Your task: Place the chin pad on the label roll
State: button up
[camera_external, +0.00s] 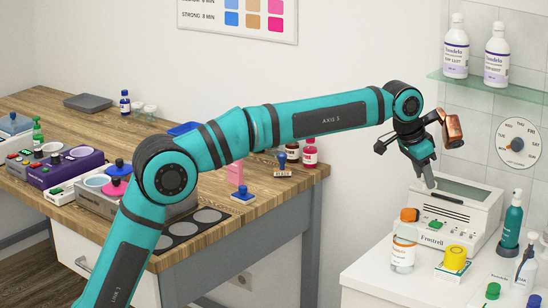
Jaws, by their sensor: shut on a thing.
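A copper-coloured piece (453,131) with a dark spot is at the end of my arm, in the air at the right. I take it for the chin pad, but its shape is hard to make out. My gripper (440,121) is shut on it; the fingertips are small and partly hidden.
A white Frostrell device (470,196) stands behind the roll. An orange-capped bottle (404,243) is left of it, and pump bottles (511,224) are to the right. A glass shelf (490,87) holds two bottles above. The white counter (385,279) has bare room at front left.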

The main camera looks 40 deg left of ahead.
jog(key=m, duration=0.2)
send_over(459, 250)
jog(key=a, duration=0.2)
jog(key=shift+h, duration=0.3)
jog(key=shift+s+d+f, duration=0.15)
jog(key=shift+s+f, duration=0.05)
jog(key=shift+f, duration=1.3)
jog(key=shift+s+d+f, duration=0.15)
jog(key=shift+d+f, duration=0.05)
jog(key=shift+f, duration=1.35)
jog(key=shift+s+d+f, duration=0.15)
jog(key=shift+s+f, duration=0.05)
jog(key=shift+f, duration=1.3)
jog(key=o, duration=0.9)
jog(key=shift+f, duration=0.1)
jog(key=shift+o, duration=0.2)
jog(key=v, duration=1.2)
jog(key=shift+w+r, duration=0.2)
